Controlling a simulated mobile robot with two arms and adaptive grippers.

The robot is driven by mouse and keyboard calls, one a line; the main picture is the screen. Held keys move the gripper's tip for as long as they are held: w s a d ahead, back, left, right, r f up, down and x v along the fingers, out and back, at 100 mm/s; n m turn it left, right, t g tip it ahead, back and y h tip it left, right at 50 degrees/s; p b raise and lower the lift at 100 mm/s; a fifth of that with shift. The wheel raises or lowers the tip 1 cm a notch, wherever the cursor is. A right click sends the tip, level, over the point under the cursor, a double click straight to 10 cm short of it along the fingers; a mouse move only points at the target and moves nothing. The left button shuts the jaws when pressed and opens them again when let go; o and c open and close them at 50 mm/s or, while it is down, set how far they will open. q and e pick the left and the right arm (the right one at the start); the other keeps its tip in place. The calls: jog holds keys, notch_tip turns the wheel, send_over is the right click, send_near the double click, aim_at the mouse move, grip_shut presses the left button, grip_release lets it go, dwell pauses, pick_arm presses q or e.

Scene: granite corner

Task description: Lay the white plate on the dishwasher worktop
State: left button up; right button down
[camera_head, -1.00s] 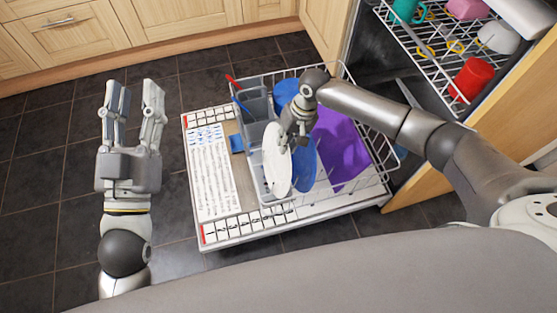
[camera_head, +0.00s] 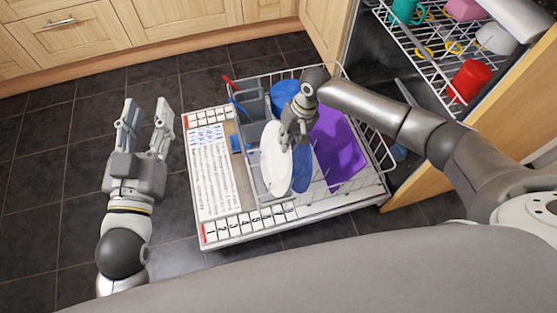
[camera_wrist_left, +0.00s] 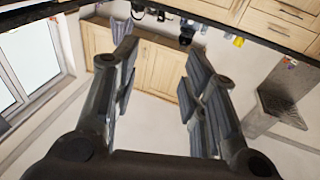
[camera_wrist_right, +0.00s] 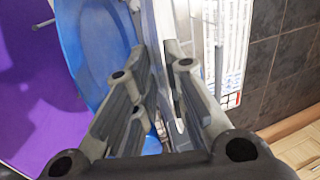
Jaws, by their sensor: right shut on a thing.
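The white plate (camera_head: 276,160) stands nearly upright over the left part of the lower dishwasher rack, beside a blue plate (camera_head: 302,168). My right gripper (camera_head: 295,132) is shut on the white plate's upper edge. In the right wrist view the fingers (camera_wrist_right: 160,75) close around its edge, with the blue plate (camera_wrist_right: 95,45) just to the left. Whether the plate's lower edge touches the rack is unclear. My left gripper (camera_head: 145,115) is open and empty over the floor, left of the open door. The dishwasher worktop cannot be made out in the head view.
The lower rack (camera_head: 350,185) rests over the open dishwasher door (camera_head: 210,180). It holds a purple board (camera_head: 335,145), a blue cup (camera_head: 284,92) and a cutlery basket (camera_head: 252,105). The upper rack (camera_head: 425,50) holds a red cup (camera_head: 470,77). Dark floor (camera_head: 50,150) at left is clear.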

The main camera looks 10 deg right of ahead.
jog(key=shift+w+r+p, duration=0.1)
jog(key=shift+r+p, duration=0.3)
jog(key=shift+r, duration=0.1)
pick_arm(q)
jog(key=shift+s+a+f+g+y+p, duration=0.95)
jog(key=shift+s+f+g, duration=1.35)
jog(key=shift+f, duration=1.5)
jog(key=shift+s+a+f+g+y+p, duration=0.6)
jog(key=shift+s+a+f+g, duration=0.9)
jog(key=shift+f+g, duration=1.8)
jog(key=s+a+f+g+y+p, duration=0.1)
jog(key=s+a+f+g+p, duration=0.1)
jog(key=s, duration=0.7)
jog(key=shift+s+a+f+n+g+p, duration=0.2)
jog(key=shift+f+n+g+p, duration=0.25)
jog(key=shift+g, duration=0.45)
pick_arm(e)
jog(key=shift+v, duration=2.55)
